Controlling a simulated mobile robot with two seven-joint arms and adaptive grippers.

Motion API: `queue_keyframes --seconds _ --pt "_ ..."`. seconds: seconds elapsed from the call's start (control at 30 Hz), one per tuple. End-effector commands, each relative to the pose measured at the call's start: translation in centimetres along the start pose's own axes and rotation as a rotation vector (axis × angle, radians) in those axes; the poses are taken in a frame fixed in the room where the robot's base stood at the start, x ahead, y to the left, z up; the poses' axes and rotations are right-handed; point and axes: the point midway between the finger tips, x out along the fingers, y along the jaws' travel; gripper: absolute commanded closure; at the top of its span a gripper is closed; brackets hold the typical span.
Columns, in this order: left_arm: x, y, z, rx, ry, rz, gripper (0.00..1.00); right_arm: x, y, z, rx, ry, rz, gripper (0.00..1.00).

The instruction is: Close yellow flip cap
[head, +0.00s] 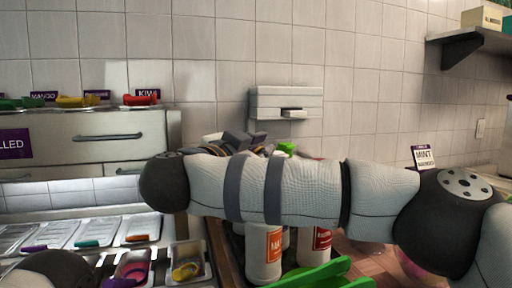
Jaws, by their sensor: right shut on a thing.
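My right arm reaches across the middle of the view from the right. My right gripper (236,143) shows as dark parts just above and behind my forearm, by the wall. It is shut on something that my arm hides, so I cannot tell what. No yellow flip cap shows clearly. Two white bottles, one with an orange label (263,255) and one with a red label (320,240), stand below my forearm, their tops hidden. A bright green cap (288,148) shows above my forearm. My left gripper is not in view.
A steel topping station with lidded pans (90,233) fills the left. Coloured pieces, one yellow (77,100), lie on its upper ledge. A yellow-handled piece (186,271) lies in a small pan. Green objects (310,275) are at the bottom. A mint sign (425,158) stands right.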

Motion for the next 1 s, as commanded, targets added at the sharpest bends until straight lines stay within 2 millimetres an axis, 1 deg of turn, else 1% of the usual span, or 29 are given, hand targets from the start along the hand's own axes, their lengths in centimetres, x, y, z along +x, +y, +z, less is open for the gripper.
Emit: queue_keyframes --seconds 0.2,0.67,0.7,0.77,0.8,1.0 --pt "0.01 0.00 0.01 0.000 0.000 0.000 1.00 0.02 0.32 0.01 0.055 -0.001 0.001 1.00" --pt "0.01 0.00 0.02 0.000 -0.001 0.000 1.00 0.03 0.40 0.00 0.069 -0.001 0.002 1.00" --pt "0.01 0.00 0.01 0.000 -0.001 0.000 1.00 0.03 0.40 0.00 0.068 -0.001 0.002 0.83" --pt "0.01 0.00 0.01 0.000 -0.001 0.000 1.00 0.03 0.40 0.00 0.068 -0.001 0.002 0.69" --pt "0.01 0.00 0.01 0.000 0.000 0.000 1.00 0.03 0.39 0.00 0.068 -0.001 0.002 0.66" --pt "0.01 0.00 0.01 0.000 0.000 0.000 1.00 0.01 0.37 -0.01 0.068 0.000 0.001 0.66"
